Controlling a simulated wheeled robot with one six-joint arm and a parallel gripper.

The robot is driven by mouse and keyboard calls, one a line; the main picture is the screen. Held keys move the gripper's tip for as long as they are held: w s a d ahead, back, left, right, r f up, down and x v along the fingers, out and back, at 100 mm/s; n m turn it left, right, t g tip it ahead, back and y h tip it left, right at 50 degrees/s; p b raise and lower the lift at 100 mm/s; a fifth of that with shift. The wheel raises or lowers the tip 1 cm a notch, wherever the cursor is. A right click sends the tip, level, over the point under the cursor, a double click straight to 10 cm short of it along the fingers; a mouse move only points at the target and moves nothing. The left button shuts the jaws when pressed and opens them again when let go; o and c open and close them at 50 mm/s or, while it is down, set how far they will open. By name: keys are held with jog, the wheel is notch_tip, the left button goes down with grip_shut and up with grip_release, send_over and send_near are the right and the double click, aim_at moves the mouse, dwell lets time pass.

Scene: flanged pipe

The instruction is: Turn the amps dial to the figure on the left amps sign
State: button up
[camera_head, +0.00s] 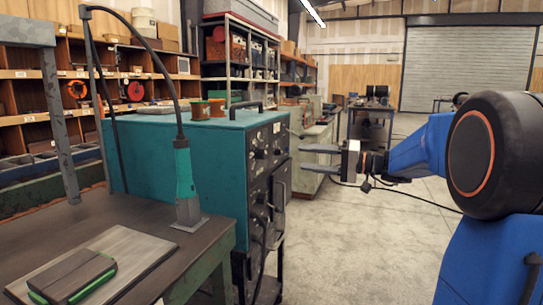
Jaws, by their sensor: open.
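My gripper (302,158) is open and empty, its two grey fingers pointing left. In the picture it is just right of the dark front panel (256,180) of a teal machine (175,160); the panel is seen at a steep angle. Several dark knobs sit on the panel, among them an upper knob (261,154) and a lower knob (263,198). I cannot tell which is the amps dial or where it points. A small pale label (277,128) is near the panel's top; its writing is too small to read. I cannot make out the left amps sign.
A workbench (190,250) with a grey plate, a green-edged block (72,278) and a torch on a stand (184,185) is at the left front. A cable hangs down the panel. Shelves stand behind. The concrete floor (350,240) right of the machine is open.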

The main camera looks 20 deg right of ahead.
aim_at(266, 154)
jog(key=x, duration=1.2)
jog(key=shift+w+a, duration=0.2)
jog(key=shift+a, duration=0.15)
jog(key=c, duration=1)
jog(key=shift+c, duration=0.2)
jog(key=shift+m, duration=0.4)
jog(key=m, duration=0.3)
jog(key=shift+f+m, duration=0.1)
jog(key=shift+m, duration=1.9)
